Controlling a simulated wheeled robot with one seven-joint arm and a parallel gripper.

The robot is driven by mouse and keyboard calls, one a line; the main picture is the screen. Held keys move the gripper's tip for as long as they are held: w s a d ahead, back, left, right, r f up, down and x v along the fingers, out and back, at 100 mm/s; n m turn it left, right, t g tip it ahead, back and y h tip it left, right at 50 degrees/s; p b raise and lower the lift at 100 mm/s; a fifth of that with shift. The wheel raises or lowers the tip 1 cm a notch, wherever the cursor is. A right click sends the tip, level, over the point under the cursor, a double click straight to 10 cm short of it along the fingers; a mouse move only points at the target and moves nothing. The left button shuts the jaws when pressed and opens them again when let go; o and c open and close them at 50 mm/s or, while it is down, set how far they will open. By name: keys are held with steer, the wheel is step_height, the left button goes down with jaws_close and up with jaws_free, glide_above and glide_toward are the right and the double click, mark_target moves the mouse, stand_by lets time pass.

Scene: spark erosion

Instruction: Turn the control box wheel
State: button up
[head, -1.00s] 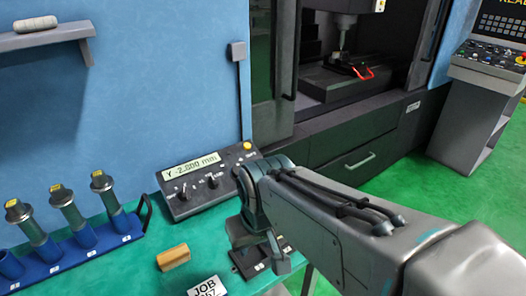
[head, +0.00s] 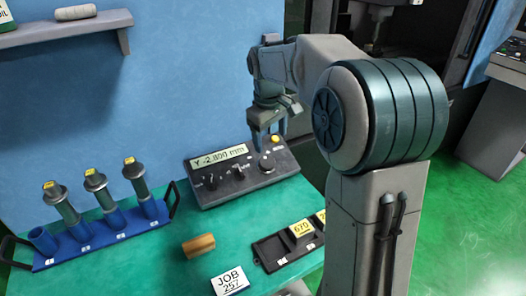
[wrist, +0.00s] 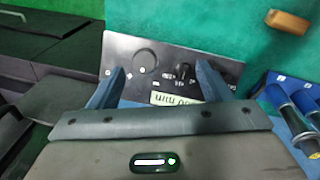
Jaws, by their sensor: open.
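The dark control box (head: 222,188) stands on the green bench against the blue wall, its display reading "Y -2.800 mm". My gripper (head: 269,138) is open and points down just above the box's right part, close to the wheel. In the wrist view, my gripper (wrist: 160,68) has its fingers spread, with the wheel (wrist: 145,61) between them, nearer the left finger. I see no contact with the wheel. Part of the box is hidden behind the gripper.
A blue rack (head: 95,240) with several tool holders stands left of the box. A shelf (head: 60,36) is on the wall.

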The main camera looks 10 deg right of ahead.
steer(key=n, duration=0.2)
glide_above(267, 161)
steer(key=s+a, duration=0.1)
steer(key=s, duration=0.1)
step_height(267, 161, down, 3)
steer(key=w, duration=0.1)
steer(key=shift+g, duration=0.3)
steer(key=f, duration=0.4)
steer(key=f+p, duration=0.1)
steer(key=f, duration=0.4)
steer(key=w+d+f+p, duration=0.1)
steer(key=f, duration=0.3)
steer(key=shift+f, duration=0.4)
steer(key=c, duration=1)
